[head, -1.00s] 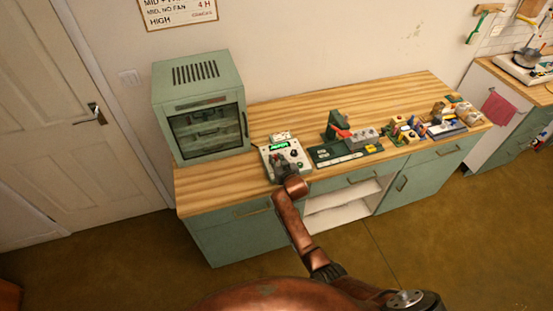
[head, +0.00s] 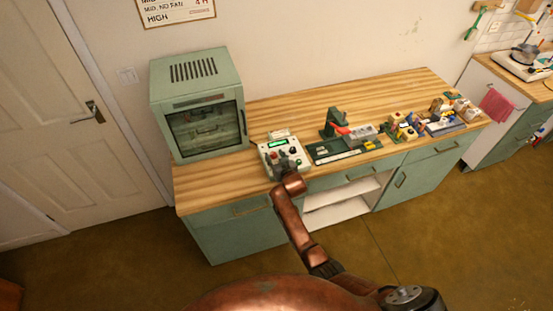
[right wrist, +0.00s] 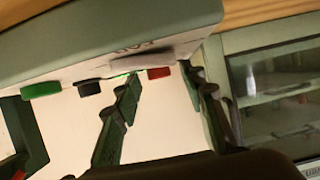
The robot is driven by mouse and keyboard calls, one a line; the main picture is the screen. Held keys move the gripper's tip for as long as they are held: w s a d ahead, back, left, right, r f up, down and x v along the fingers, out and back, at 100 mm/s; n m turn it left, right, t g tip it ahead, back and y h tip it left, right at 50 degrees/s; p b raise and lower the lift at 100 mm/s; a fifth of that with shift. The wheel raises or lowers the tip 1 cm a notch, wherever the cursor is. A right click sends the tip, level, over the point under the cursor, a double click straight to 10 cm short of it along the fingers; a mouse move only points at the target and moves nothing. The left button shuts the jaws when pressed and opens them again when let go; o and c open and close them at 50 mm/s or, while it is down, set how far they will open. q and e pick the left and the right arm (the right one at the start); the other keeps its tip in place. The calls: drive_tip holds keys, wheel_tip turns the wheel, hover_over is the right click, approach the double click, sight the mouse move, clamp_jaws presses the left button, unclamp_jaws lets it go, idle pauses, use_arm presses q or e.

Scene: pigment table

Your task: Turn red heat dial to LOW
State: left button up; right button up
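The pale control box (head: 273,147) with a green-lit display stands on the wooden bench to the right of the green oven. In the right wrist view, the red dial (right wrist: 159,72) sticks out of its panel, beside a black knob (right wrist: 89,86) and a green knob (right wrist: 42,90). My right gripper (head: 284,167) is at the box's front. In its wrist view, the fingers (right wrist: 162,88) are apart, with the red dial between their tips in the picture. I cannot tell whether they touch it. The dial's pointer and setting are not readable. My left gripper is not in view.
The green oven (head: 197,100) stands left of the box. A green tray (head: 345,150) with a press lies just right of it, with several small items farther right. The back strip of the bench (head: 350,97) is clear.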

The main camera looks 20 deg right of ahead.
drive_tip(key=v, duration=1.2)
